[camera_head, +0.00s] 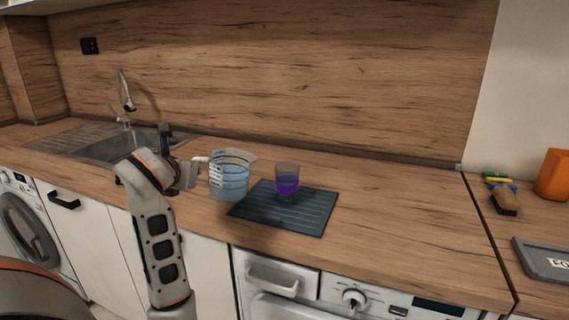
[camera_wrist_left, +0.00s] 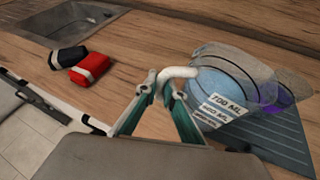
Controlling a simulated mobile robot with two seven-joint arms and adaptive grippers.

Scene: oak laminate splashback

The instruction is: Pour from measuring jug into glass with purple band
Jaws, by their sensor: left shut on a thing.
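The clear measuring jug (camera_head: 232,182) holds pale blue liquid and stands about upright near the left edge of the dark ribbed mat (camera_head: 316,223). I cannot tell whether its base touches anything. My left gripper (camera_head: 203,172) is shut on its white handle. In the left wrist view the jug (camera_wrist_left: 222,88) shows a white volume label, and the fingers (camera_wrist_left: 162,88) close on the handle. The glass with purple band (camera_head: 288,185) stands upright on the mat, right of the jug and apart from it. In the wrist view it is partly hidden behind the jug. My right gripper is out of view.
A sink (camera_head: 108,150) with a tap (camera_head: 125,95) lies left. The counter (camera_head: 400,220) right of the mat is clear. A brush (camera_head: 505,201), orange container (camera_head: 553,175) and grey sign (camera_head: 548,262) lie far right.

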